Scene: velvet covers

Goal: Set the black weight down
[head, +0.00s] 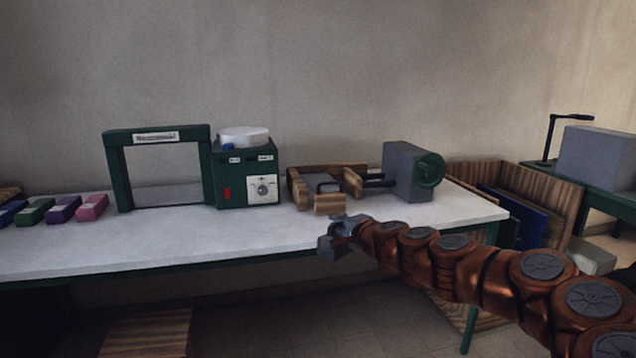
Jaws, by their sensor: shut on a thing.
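My gripper (340,236) is at the end of my copper-coloured arm, in front of the table's front edge and below the wooden tray in the picture. It is shut on a small dark grey block-like thing, taken to be the black weight. The gripper and the thing are small and hard to tell apart here, so the weight's outline is unclear. The white-topped table (120,247) lies behind the gripper. I cannot tell whether the held thing touches the table.
A wooden tray (330,204) holds a grey handled thing. A green machine (232,180) with a white dish, a green frame (115,165) and a grey box with a green wheel (408,170) stand along the back. Several coloured blocks (63,209) lie left. The table's front strip is clear.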

